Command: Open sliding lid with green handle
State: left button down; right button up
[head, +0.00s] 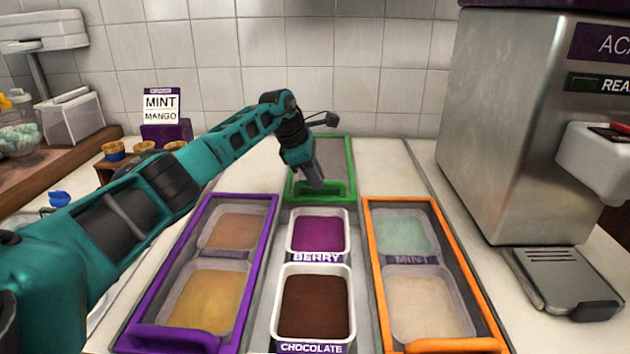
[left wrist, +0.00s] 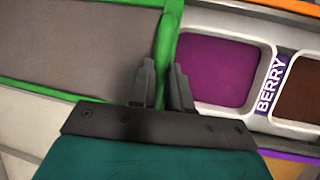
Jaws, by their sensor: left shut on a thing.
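The green-framed sliding lid (head: 346,153) lies at the back of the middle column, behind the berry tub (head: 318,235) and the chocolate tub (head: 313,303), which are both uncovered. Its green handle (head: 338,191) is at the lid's near edge. My left gripper (head: 316,182) reaches down onto the handle and is shut on it. In the left wrist view the fingers (left wrist: 164,88) stand on both sides of the green bar (left wrist: 167,45), with the berry tub just to the right. My right gripper is in neither view.
A purple-framed lid (head: 143,318) covers two tubs on the left. An orange-framed lid (head: 469,290) covers two tubs on the right. A steel machine (head: 490,130) stands at the right. A mint and mango sign (head: 161,104) stands at the back left.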

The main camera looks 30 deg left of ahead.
pick_arm(q)
jog(key=shift+w+a, duration=0.15)
dwell(0.3)
jog(key=c, duration=1.1)
grip_release()
jog(key=p+v, duration=0.1)
jog(key=v, duration=1.2)
